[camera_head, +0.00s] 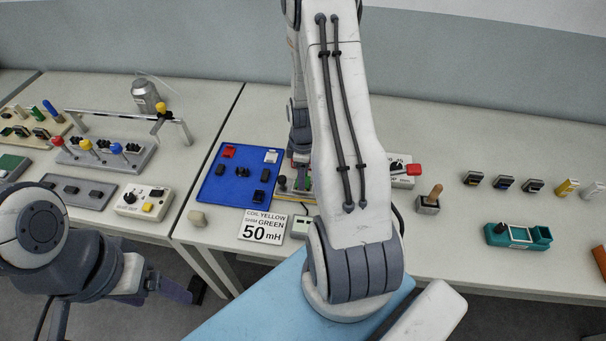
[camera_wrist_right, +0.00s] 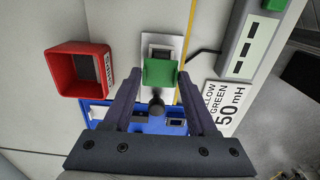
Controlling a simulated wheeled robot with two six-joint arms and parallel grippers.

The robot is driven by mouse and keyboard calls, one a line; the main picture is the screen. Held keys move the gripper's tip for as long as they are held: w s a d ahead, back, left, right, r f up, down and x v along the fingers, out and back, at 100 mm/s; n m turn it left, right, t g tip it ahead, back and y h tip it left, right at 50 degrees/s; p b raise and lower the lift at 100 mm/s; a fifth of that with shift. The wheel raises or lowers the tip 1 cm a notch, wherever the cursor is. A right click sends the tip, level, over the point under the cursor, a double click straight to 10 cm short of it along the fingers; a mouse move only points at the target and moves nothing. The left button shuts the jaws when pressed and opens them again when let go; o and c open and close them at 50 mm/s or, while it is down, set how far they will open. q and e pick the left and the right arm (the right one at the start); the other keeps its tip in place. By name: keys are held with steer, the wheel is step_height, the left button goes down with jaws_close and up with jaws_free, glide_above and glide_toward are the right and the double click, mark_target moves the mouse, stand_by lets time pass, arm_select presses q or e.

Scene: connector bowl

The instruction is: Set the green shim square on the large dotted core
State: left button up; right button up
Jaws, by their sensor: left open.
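In the right wrist view, the green shim (camera_wrist_right: 160,73) sits between the fingertips of my right gripper (camera_wrist_right: 160,76), which look shut on it. Just beyond the shim, a grey block with a dark top (camera_wrist_right: 161,52) stands on a white plate; it may be the large dotted core, but I cannot make out any dots. The shim overlaps its near edge in this view, and I cannot tell whether they touch. My left gripper (camera_head: 168,288) is open and empty, low at the left, off the table's front edge.
A blue tray (camera_head: 213,190) with several small parts lies left of my right arm. A red open box (camera_wrist_right: 80,70) and a grey meter (camera_wrist_right: 250,38) flank the work spot. A teal holder (camera_head: 518,236) stands right.

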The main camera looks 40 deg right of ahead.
steer(key=o, duration=0.3)
steer(key=shift+r, duration=0.1)
step_height(320, 180, up, 10)
steer(key=b, duration=0.2)
steer(key=a+r, duration=0.4)
steer(key=a, duration=0.7)
steer(key=shift+m+y, duration=0.5)
steer(key=s+a+r, duration=0.2)
steer(key=s+a, duration=0.3)
steer(key=a, duration=0.1)
steer(key=s+a+r, duration=0.2)
steer(key=s+a, duration=0.4)
steer(key=a, duration=0.1)
steer(key=s+a+r, duration=0.2)
steer(key=s+a, duration=0.3)
steer(key=a, duration=0.2)
steer(key=shift+s+r, duration=0.15)
steer(key=shift+r, duration=0.2)
